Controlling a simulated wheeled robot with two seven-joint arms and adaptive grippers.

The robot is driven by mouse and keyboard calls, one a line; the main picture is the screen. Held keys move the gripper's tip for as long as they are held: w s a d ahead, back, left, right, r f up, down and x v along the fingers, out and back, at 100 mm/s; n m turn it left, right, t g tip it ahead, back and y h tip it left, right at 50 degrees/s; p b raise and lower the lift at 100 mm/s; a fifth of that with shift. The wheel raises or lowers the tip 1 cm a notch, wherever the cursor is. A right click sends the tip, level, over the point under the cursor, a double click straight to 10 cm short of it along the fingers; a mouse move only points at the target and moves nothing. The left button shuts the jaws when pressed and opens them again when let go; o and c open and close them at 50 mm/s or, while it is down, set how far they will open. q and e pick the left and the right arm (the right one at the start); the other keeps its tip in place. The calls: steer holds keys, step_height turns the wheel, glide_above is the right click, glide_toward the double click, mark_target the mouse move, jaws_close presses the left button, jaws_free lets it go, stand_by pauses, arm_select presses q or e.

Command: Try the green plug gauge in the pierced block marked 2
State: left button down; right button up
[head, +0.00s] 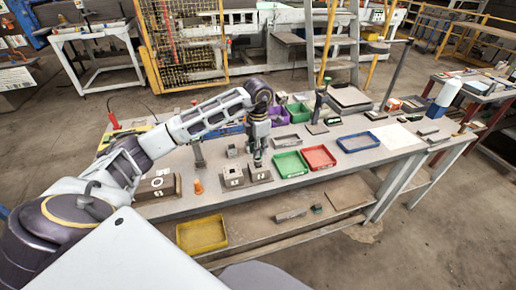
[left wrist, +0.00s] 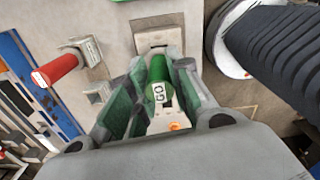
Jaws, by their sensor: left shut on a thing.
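My left gripper (head: 258,158) is shut on the green plug gauge (left wrist: 157,78), which bears a white GO label in the left wrist view. In the head view the gripper is low over the middle of the bench, right by a pierced block (head: 260,175). Another pierced block (head: 232,176) stands just left of it, and a third (head: 158,187) lies further left. I cannot read the numbers surely. The gauge's lower end is hidden, so I cannot tell whether it is inside a hole. My right gripper is not in view.
A green tray (head: 291,173) and a red tray (head: 319,166) lie just right of the gripper, and a blue tray (head: 358,149) beyond them. An orange cone (head: 198,187) stands to the left. The left wrist view shows a red cylinder (left wrist: 55,70).

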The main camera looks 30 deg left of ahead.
arm_select(q)
steer(key=shift+f+b, duration=0.85)
steer(key=shift+f, duration=0.45)
stand_by(0.9)
steer(key=shift+r, duration=0.15)
stand_by(1.1)
steer(key=shift+r+p, duration=2.65)
steer(key=shift+r, duration=1.7)
